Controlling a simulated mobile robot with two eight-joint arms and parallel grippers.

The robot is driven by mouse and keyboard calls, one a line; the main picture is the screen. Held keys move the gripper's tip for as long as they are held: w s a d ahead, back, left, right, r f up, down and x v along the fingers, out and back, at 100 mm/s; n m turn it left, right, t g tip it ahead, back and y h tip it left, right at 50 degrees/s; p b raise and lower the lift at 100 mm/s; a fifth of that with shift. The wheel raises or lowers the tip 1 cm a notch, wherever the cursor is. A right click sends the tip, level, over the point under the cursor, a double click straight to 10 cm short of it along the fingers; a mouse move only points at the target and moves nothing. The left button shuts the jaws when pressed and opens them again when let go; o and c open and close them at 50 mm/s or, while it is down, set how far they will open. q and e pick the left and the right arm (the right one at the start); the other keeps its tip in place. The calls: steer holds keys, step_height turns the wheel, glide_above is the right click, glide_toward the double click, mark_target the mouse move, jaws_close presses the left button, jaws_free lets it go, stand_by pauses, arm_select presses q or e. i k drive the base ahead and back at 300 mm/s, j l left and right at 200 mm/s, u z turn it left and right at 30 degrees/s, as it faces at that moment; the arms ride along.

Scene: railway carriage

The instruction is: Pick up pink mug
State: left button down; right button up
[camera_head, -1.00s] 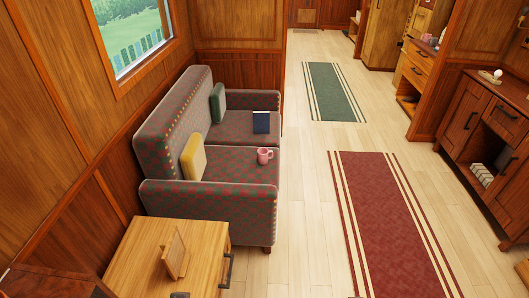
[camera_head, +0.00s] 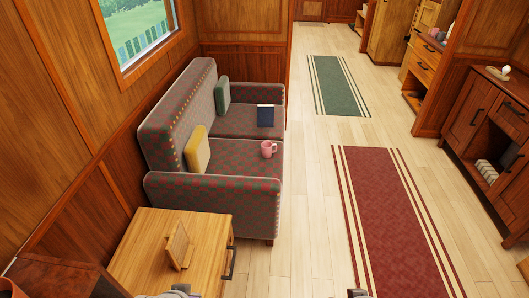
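The pink mug (camera_head: 268,149) stands upright on the sofa's seat, near the seat's front edge. The sofa (camera_head: 215,193) has a red and green checked cover and stands along the left wall. A small grey part of my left gripper (camera_head: 178,292) shows at the bottom edge, over the wooden cabinet. A small grey part of my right gripper (camera_head: 357,293) shows at the bottom edge, over the red rug. Both are far from the mug. Their fingers cannot be made out.
A yellow cushion (camera_head: 198,150), a green cushion (camera_head: 222,96) and a dark blue book (camera_head: 266,115) are on the sofa. A wooden cabinet (camera_head: 205,222) with a frame (camera_head: 179,245) stands before its near arm. The floor with the red rug (camera_head: 385,210) is clear.

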mark_target(267, 150)
steer(key=i+l+u, duration=0.15)
steer(key=u, duration=1.15)
steer(key=i+l+u, duration=0.1)
steer(key=l+u, duration=0.7)
steer(key=l, duration=0.15)
steer(key=l+u, duration=0.25)
steer(key=l, duration=0.25)
steer(key=k+l+u, duration=0.1)
steer(key=l+u, duration=0.15)
steer(key=l, duration=0.25)
steer(key=k+l, duration=0.1)
steer(key=l, duration=0.8)
steer(key=k+l+u, duration=0.1)
steer(key=l, duration=0.35)
steer(key=k+l, duration=0.15)
steer(key=l, duration=0.3)
steer(key=k+l, duration=0.1)
steer(key=l, duration=0.35)
steer(key=k+l, duration=0.1)
steer(key=l, duration=0.35)
steer(key=i+u, duration=0.05)
